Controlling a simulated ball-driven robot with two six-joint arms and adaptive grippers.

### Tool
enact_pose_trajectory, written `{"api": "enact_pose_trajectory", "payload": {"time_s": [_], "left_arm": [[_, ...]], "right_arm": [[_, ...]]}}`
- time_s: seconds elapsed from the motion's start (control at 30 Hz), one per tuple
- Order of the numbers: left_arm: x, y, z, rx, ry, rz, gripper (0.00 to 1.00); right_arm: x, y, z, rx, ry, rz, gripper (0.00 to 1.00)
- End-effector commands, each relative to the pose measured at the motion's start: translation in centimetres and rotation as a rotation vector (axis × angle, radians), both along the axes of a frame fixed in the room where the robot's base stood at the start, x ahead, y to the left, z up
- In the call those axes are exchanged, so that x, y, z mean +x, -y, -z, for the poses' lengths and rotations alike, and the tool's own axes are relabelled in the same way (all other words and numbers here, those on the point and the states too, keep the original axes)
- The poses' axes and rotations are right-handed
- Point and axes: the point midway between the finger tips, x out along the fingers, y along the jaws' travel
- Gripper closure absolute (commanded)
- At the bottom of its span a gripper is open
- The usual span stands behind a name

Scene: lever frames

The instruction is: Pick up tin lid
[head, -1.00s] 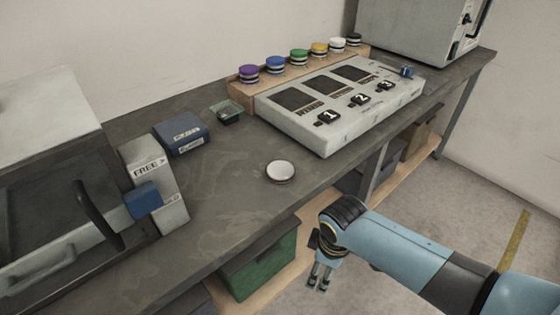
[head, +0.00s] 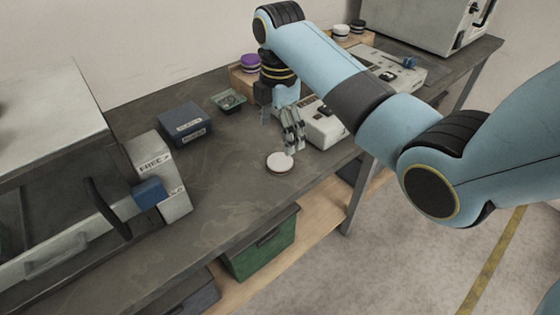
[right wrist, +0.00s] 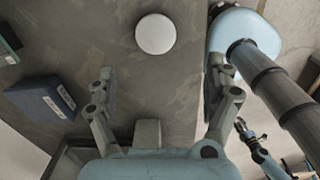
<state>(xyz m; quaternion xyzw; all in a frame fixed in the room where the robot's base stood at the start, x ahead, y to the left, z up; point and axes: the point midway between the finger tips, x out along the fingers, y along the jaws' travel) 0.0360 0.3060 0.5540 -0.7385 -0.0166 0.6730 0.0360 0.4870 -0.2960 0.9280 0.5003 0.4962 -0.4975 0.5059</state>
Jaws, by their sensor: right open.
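The tin lid (head: 279,162) is a small pale disc lying flat on the dark bench top near its front edge. It also shows whole in the right wrist view (right wrist: 155,34), beyond the fingertips. My right gripper (head: 291,143) points down just behind and slightly right of the lid in the head view. Its two fingers (right wrist: 161,80) are spread, with nothing between them. Whether the fingers touch the bench I cannot tell. What looks like my left gripper (right wrist: 241,127) is small and far off in the right wrist view; its jaws are too small to read.
A control panel (head: 325,128) stands behind and right of the lid, partly hidden by my right arm. A blue box (head: 185,124) and a small green tray (head: 229,101) sit to the left. A lever unit (head: 158,175) stands further left. Bench left of the lid is clear.

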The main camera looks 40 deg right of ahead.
Motion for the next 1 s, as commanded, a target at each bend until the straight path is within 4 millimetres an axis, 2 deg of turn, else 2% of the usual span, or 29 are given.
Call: {"api": "enact_pose_trajectory", "payload": {"time_s": [0.03, 0.1, 0.3, 0.57, 0.8, 1.0], "left_arm": [[0.0, 0.1, -0.1, -0.001, 0.000, 0.000, 0.66], [0.1, 0.2, 0.0, -0.002, 0.001, -0.001, 0.66], [0.1, 0.2, 0.3, -0.002, 0.002, -0.001, 0.66], [0.1, 0.1, 0.3, -0.001, 0.003, -0.001, 0.66], [0.2, 0.0, 0.6, 0.000, 0.003, 0.000, 0.66], [0.2, 0.0, 0.6, 0.000, 0.003, 0.000, 0.66]], "right_arm": [[0.6, 0.0, -0.4, 0.003, -0.006, -0.035, 0.15], [0.8, 0.0, 0.0, 0.006, -0.015, -0.066, 0.15], [0.9, 0.1, 3.3, 0.007, -0.018, -0.076, 0.15], [0.8, 0.3, 5.7, 0.006, -0.017, -0.075, 0.15], [0.8, 0.8, 9.3, 0.007, -0.015, -0.075, 0.15], [0.8, 0.8, 9.9, 0.006, -0.013, -0.075, 0.15]]}}
